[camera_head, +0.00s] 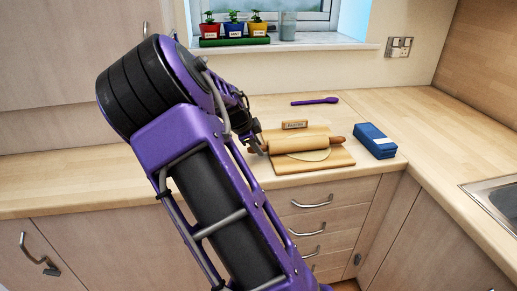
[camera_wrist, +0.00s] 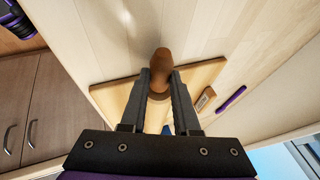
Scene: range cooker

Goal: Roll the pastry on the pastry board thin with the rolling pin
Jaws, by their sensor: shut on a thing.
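The rolling pin (camera_head: 305,145) lies across the pastry on the wooden pastry board. The pastry (camera_head: 318,155) is a pale flat piece, showing at the pin's near side. The pastry board (camera_head: 338,160) sits on the worktop near its front edge; its bare wood also shows in the wrist view (camera_wrist: 205,75). My gripper (camera_wrist: 161,80) is shut on the brown handle (camera_wrist: 161,62) at one end of the pin. In the head view this is the left end, and my arm partly hides the gripper there. The wrist view hides most of the pin and the pastry behind the gripper.
A small "pastry" label block (camera_head: 294,125) stands at the board's back. A blue box or folded cloth (camera_head: 374,141) lies right of the board. A purple spoon (camera_head: 315,101) lies behind. The sink (camera_head: 497,200) is far right. Worktop left of my arm is clear.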

